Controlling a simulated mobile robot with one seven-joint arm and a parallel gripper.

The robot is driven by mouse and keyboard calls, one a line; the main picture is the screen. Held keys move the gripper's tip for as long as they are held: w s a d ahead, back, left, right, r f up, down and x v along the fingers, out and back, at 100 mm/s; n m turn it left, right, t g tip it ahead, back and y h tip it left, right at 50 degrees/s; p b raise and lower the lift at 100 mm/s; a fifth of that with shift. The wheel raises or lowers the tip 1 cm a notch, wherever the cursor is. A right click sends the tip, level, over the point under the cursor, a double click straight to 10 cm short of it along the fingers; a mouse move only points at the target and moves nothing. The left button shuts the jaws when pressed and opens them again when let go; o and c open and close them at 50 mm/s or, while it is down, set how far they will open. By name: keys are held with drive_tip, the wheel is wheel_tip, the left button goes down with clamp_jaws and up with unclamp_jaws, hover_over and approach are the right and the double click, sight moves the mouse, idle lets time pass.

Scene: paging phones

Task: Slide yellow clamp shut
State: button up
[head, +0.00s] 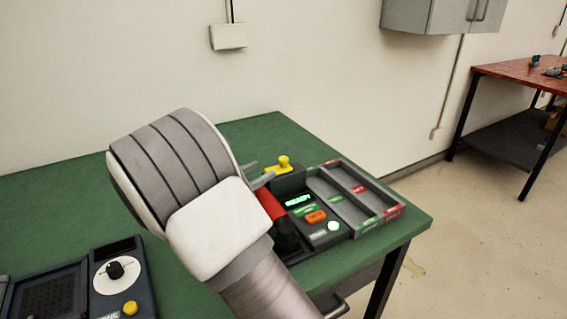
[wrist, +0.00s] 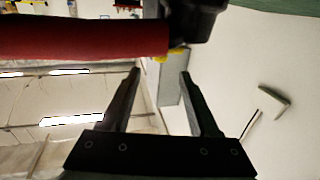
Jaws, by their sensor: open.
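In the wrist view a small patch of yellow (wrist: 176,54) shows just beyond the fingers, below a dark part. I cannot tell whether a finger touches the clamp. A red cylinder (wrist: 80,37) crosses the wrist view, close to the fingers.
The device (head: 316,217) has a green display, an orange button and a white button. A grey two-slot tray (head: 375,222) stands right of it, near the table's right edge. Another dark device (head: 125,272) with a dial lies at the front left. The back left of the green table (head: 60,205) is clear.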

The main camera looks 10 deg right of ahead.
sight(280, 161)
drive_tip(key=b+x, duration=0.1)
drive_tip(key=x, duration=0.8)
drive_tip(key=shift+b, duration=0.35)
clamp_jaws()
idle(0.9)
